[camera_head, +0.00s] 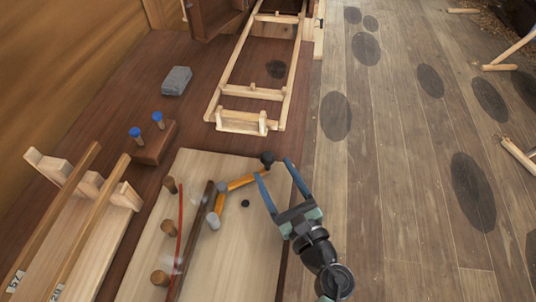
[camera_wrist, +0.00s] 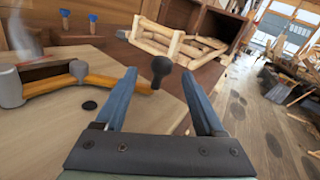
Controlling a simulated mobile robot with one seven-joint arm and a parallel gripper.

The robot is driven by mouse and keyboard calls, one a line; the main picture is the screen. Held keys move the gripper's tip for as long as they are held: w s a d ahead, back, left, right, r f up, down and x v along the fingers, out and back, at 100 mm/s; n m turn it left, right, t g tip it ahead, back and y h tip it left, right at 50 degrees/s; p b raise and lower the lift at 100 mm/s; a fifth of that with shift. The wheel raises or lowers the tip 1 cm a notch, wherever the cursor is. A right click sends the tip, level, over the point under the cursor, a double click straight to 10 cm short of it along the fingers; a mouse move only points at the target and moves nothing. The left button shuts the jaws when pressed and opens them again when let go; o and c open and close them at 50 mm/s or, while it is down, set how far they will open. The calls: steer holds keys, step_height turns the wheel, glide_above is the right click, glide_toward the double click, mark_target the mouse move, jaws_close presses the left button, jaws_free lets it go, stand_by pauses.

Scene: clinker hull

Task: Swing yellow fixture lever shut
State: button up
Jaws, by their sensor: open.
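The yellow fixture lever (camera_head: 242,182) lies low over a pale wooden board (camera_head: 240,255) and ends in a black ball knob (camera_head: 267,157). It also shows in the wrist view (camera_wrist: 105,82), where the knob (camera_wrist: 161,66) stands up at its right end. Its other end meets grey round pivots and a short yellow link (camera_head: 218,203) beside a dark bar (camera_head: 196,236). My gripper (camera_head: 273,167) is open, its blue fingers pointing at the knob. In the wrist view the knob appears between the fingertips (camera_wrist: 158,74); I cannot tell whether either finger touches it.
Wooden pegs (camera_head: 160,278) and a red strip (camera_head: 180,225) stand left of the dark bar. A block with blue-topped pegs (camera_head: 154,142), a grey block (camera_head: 176,81) and a wooden frame (camera_head: 251,92) lie beyond the board. Plank floor with dark round patches (camera_head: 336,115) is at the right.

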mark_target(271, 165)
steer(key=shift+x, duration=2.35)
jaws_close()
